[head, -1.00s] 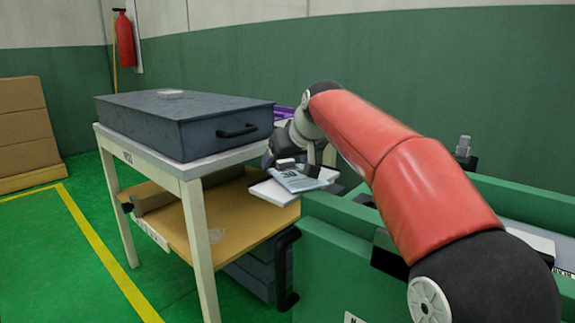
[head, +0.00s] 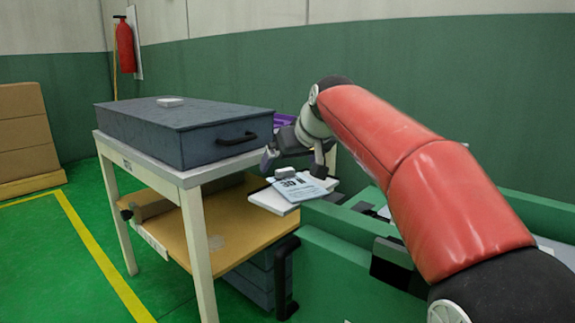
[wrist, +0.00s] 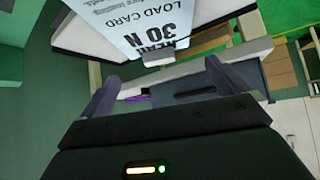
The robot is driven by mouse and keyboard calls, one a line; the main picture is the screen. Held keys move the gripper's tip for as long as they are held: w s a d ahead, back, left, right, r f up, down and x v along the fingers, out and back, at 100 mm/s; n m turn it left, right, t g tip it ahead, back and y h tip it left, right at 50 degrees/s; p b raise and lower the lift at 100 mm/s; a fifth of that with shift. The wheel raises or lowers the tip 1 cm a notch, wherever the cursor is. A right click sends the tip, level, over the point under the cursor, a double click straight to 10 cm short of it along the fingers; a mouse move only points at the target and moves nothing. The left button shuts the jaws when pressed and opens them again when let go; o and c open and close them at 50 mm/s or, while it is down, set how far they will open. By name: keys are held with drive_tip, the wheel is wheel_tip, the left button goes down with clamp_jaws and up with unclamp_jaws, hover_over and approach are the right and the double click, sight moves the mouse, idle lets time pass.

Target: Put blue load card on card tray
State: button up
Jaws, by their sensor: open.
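The pale blue load card (head: 303,187), marked "30 N", lies on a white card tray (head: 272,202) at the corner of the table, slightly askew and reaching to its front edge. In the wrist view the card (wrist: 140,22) lies across the tray (wrist: 88,42), with its printed side showing. My gripper (head: 293,160) is open just above and behind the card, apart from it. In the wrist view the two fingers of my gripper (wrist: 160,90) stand wide apart with nothing between them.
A dark grey case (head: 185,130) with a small white block (head: 170,102) stands on the table, left of my gripper. Another small white block (head: 285,172) sits by the card. A green walled bench (head: 345,245) is right of the tray, below my arm.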

drive_tip(key=p+v, duration=0.1)
drive_tip(key=v, duration=0.7)
drive_tip(key=shift+s+d, duration=0.1)
drive_tip(key=shift+s, duration=0.05)
